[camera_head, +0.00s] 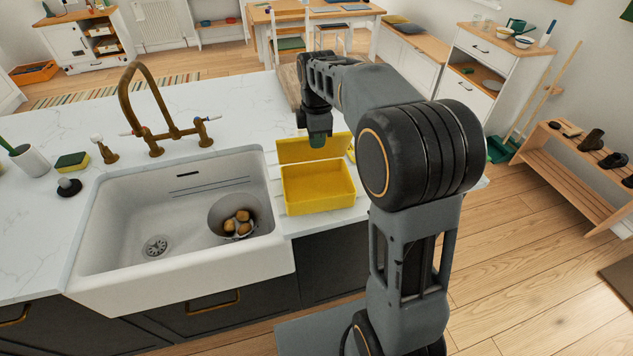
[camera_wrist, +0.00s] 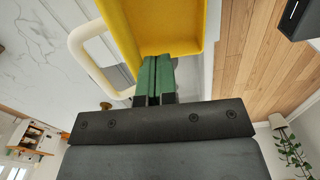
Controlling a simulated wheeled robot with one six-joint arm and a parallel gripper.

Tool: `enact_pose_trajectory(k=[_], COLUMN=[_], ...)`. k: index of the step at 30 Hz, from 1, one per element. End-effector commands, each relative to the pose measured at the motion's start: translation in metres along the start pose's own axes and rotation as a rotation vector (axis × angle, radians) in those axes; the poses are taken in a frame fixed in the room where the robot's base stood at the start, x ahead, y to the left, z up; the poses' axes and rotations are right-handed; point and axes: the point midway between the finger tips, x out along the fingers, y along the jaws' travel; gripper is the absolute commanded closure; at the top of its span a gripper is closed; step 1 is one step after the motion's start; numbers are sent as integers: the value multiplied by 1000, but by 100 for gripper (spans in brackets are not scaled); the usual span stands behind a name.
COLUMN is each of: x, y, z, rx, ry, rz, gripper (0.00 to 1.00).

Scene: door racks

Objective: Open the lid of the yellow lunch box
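The yellow lunch box (camera_head: 318,192) stands on the white counter just right of the sink. Its lid (camera_head: 290,150) is open and stands up along the far side, so the empty inside shows. Yellow box surface (camera_wrist: 178,22) fills the top there, beside a cream loop handle (camera_wrist: 82,48). I cannot tell whether the fingers touch the lid.
The white sink (camera_head: 180,250) holds a bowl (camera_head: 217,212) with several brown pieces. A brass tap (camera_head: 157,149) rises behind it. A sponge (camera_head: 72,161) and a cup (camera_head: 30,160) stand at the left. The counter behind the sink is mostly clear.

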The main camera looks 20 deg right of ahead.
Motion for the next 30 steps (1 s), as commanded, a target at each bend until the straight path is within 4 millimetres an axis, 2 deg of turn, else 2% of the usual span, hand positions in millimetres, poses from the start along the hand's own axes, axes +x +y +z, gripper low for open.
enact_pose_trajectory(k=[30], x=[0], y=[41], z=[0], rx=[0], ry=[0], rz=[-3], gripper=[100])
